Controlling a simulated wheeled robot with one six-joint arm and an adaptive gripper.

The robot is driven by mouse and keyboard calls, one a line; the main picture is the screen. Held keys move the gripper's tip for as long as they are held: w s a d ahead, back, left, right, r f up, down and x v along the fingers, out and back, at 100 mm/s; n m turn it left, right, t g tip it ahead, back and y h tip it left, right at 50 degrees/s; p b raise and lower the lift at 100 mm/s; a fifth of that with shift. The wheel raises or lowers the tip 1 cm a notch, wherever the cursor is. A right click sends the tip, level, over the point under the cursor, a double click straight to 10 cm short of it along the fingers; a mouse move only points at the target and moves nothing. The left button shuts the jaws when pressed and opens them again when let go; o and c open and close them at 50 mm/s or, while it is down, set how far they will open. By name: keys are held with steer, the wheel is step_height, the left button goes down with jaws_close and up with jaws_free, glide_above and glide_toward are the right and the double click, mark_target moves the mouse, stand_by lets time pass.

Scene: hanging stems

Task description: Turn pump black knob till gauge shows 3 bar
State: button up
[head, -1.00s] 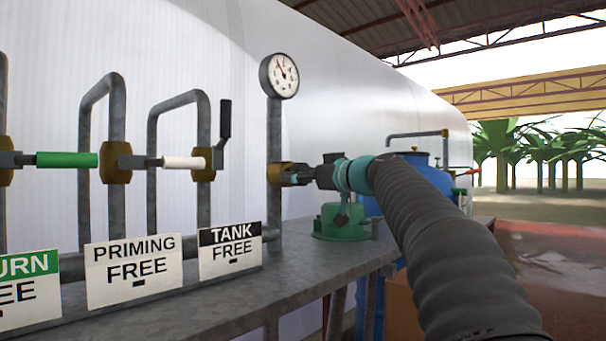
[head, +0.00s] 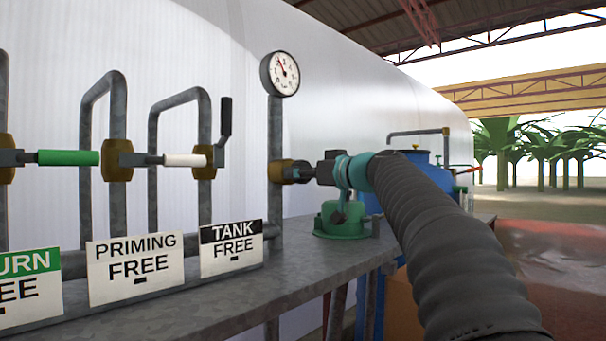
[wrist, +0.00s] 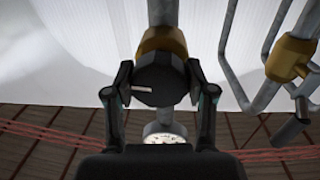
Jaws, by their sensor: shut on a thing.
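The black knob (wrist: 158,80) sits on a brass fitting (wrist: 160,42) on a grey pipe in the wrist view, with a short white mark on its face. My gripper (wrist: 160,88) is shut on the knob, one finger on each side. In the head view my gripper (head: 312,172) reaches the brass fitting below the gauge and largely hides the knob. The round white gauge (head: 280,74) stands atop the pipe; its needle points up and slightly left, but the numbers are too small to read. The gauge also shows in the wrist view (wrist: 165,139), partly cut off.
A green pump body (head: 340,218) stands on the grey bench (head: 290,285) below my arm. To the left are a white-handled valve (head: 186,160), a green-handled valve (head: 68,158) and a black lever (head: 225,117). Label plates line the bench, and a blue drum (head: 428,165) stands behind.

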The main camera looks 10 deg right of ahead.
steer(key=m+p, duration=0.1)
steer(key=m, duration=0.4)
steer(key=shift+r, duration=0.1)
steer(key=shift+m, duration=0.4)
stand_by(0.3)
steer(key=o, duration=1.2)
steer(key=shift+c, duration=0.2)
steer(key=v, duration=1.2)
steer(key=shift+w, duration=0.1)
